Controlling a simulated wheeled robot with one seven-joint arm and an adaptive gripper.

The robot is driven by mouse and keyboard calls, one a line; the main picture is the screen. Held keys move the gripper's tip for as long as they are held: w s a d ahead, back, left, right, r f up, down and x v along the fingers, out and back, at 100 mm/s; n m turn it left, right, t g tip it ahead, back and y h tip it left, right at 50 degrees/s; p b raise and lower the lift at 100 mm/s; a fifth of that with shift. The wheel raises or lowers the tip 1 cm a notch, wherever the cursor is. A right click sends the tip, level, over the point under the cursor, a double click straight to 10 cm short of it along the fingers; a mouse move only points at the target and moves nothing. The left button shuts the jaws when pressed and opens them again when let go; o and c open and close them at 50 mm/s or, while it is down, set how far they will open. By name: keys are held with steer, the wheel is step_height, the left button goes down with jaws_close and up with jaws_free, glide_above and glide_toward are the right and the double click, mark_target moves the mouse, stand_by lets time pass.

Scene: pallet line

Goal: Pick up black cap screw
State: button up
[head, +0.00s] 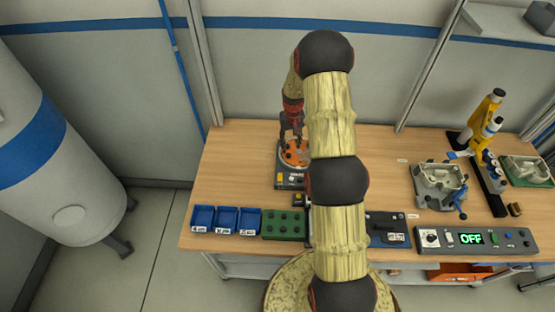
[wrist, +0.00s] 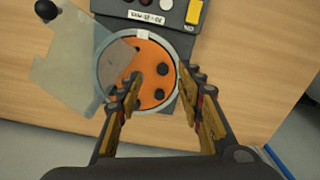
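No black cap screw can be told for sure. An orange disc (wrist: 150,53) in a pale ring bears several dark round spots, which may be screw heads or holes. The disc also shows in the head view (head: 304,148), on a dark device with buttons. My gripper (wrist: 162,76) is open, its two fingers apart over the disc, with nothing seen between the tips. In the head view my gripper (head: 291,130) points down at the disc. A translucent plate (wrist: 72,80) overlaps the disc's left side in the wrist view.
Blue bins (head: 226,208) and a green block with holes (head: 284,214) stand at the table's front left. A grey fixture (head: 425,193), a yellow tool (head: 480,130) and a control box reading OFF (head: 440,249) stand at the right. The table (head: 240,150) left of the device is clear.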

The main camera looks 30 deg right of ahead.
mark_target(289, 155)
steer(key=shift+w+f, duration=0.15)
steer(key=shift+d+f, duration=0.15)
steer(key=shift+f, duration=0.65)
steer(key=f, duration=0.2)
steer(key=w+f+p, duration=0.1)
steer(key=f, duration=0.1)
steer(key=shift+f, duration=0.4)
steer(key=shift+f+p, duration=0.3)
steer(key=shift+f, duration=0.2)
steer(key=c, duration=1)
steer(key=shift+o, duration=0.2)
steer(key=shift+r, duration=0.15)
